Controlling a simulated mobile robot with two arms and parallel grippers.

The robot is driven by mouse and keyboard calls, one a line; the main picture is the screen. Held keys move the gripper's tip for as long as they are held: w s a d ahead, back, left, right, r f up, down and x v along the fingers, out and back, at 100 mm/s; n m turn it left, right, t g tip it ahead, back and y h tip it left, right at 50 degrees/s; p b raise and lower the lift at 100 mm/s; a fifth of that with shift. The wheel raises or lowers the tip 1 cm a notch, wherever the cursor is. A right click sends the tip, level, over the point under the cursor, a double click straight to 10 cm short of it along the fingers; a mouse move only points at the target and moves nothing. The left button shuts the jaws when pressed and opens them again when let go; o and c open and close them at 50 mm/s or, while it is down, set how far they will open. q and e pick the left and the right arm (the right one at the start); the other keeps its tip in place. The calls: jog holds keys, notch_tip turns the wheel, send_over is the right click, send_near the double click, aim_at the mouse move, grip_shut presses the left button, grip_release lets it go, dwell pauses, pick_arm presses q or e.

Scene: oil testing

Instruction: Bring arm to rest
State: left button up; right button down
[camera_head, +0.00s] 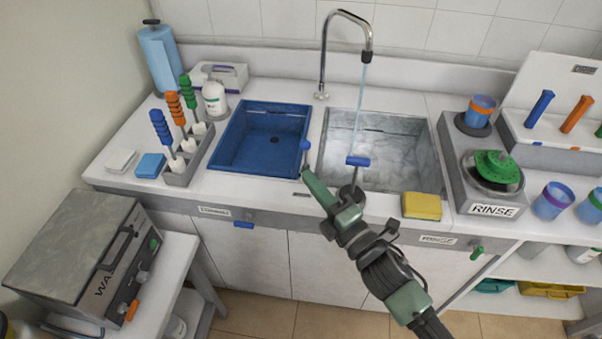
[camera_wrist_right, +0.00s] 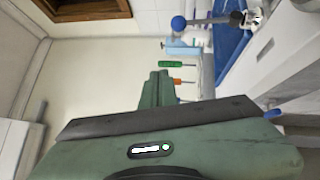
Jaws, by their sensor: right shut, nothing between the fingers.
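My right arm comes up from the bottom of the head view, and its green gripper (camera_head: 318,188) is in front of the sinks, over the counter's front edge. Its fingers are closed together with nothing between them. The gripper also shows in the right wrist view (camera_wrist_right: 158,88), with its fingers together. My left gripper is in neither view.
A blue basin (camera_head: 232,150) and a metal sink (camera_head: 408,150) with running water from the tap (camera_head: 325,60) lie behind the gripper. A yellow sponge (camera_head: 422,206) is to the right. A rinse station (camera_head: 490,209) stands farther right, and a grey washer (camera_head: 85,255) stands at left.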

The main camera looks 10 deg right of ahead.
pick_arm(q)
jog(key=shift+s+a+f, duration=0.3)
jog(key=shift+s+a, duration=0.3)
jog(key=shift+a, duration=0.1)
pick_arm(e)
jog(key=shift+v, duration=0.75)
jog(key=shift+s+a+r, duration=0.1)
jog(key=shift+s+r, duration=0.05)
jog(key=shift+r, duration=0.05)
